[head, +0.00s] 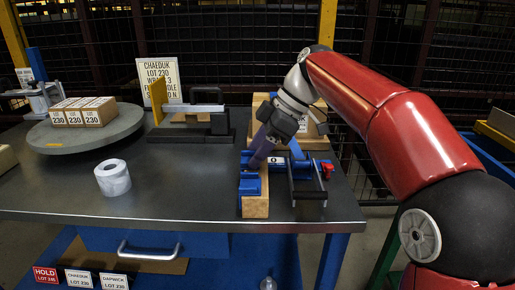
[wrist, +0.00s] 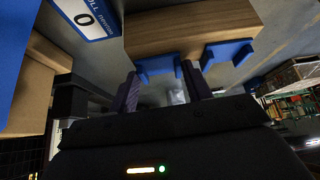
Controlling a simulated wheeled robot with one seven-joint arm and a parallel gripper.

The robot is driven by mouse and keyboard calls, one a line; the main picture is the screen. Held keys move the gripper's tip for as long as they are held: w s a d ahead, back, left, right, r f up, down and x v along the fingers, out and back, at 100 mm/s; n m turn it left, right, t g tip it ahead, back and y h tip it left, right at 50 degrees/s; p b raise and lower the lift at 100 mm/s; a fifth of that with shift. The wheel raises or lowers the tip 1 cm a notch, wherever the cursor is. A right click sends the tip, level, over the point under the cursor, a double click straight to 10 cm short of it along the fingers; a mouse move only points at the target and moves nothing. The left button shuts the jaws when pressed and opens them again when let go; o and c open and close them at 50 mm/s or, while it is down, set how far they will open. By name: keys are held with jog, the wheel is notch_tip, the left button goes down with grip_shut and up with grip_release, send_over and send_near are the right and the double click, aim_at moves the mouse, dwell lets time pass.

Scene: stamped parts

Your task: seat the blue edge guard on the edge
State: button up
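A wooden block (head: 256,207) on the bench carries blue pieces along its edge. One blue piece (head: 250,186) sits toward its near end, and another blue patch (head: 246,158) shows beside my gripper (head: 256,164). In the wrist view, two blue pieces, one left (wrist: 157,67) and one right (wrist: 226,52), stand at the edge of the wooden block (wrist: 190,28). I cannot tell which is the edge guard to seat. My gripper's purple fingers (wrist: 162,90) are apart, near the left blue piece; I see nothing clearly held between them. Contact is unclear.
A blue pull gauge with a white label (wrist: 85,18) lies beside the block. A dark-handled frame (head: 309,190) and red knob (head: 327,170) stand right. A white roll (head: 113,178), round turntable (head: 85,133) with boxes and dark clamp fixture (head: 190,130) stand left. The front-middle bench is clear.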

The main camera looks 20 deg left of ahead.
jog(key=o, duration=0.5)
jog(key=p+v, duration=0.2)
jog(key=v, duration=0.5)
jog(key=s+d+m+t+h, duration=0.1)
jog(key=s+d+m+t, duration=0.1)
jog(key=s+d+m, duration=0.3)
jog(key=s+d+f+m+t+h, duration=0.1)
jog(key=s+d+f+m+t, duration=0.1)
jog(key=s+d+f+m, duration=0.3)
jog(key=s+d+f+m+t+h, duration=0.1)
jog(key=s+d+f+m+h, duration=0.1)
jog(key=s+d+f+m, duration=0.4)
jog(key=s+d+f+m+t+h, duration=0.2)
jog(key=s+d+f+m, duration=0.3)
jog(key=d+f, duration=0.2)
jog(key=shift+s+d+m+t, duration=0.15)
jog(key=shift+s+d, duration=0.05)
jog(key=shift+d, duration=0.5)
jog(key=shift+s+d+m+t, duration=0.15)
jog(key=shift+s+d, duration=0.05)
jog(key=shift+d, duration=0.45)
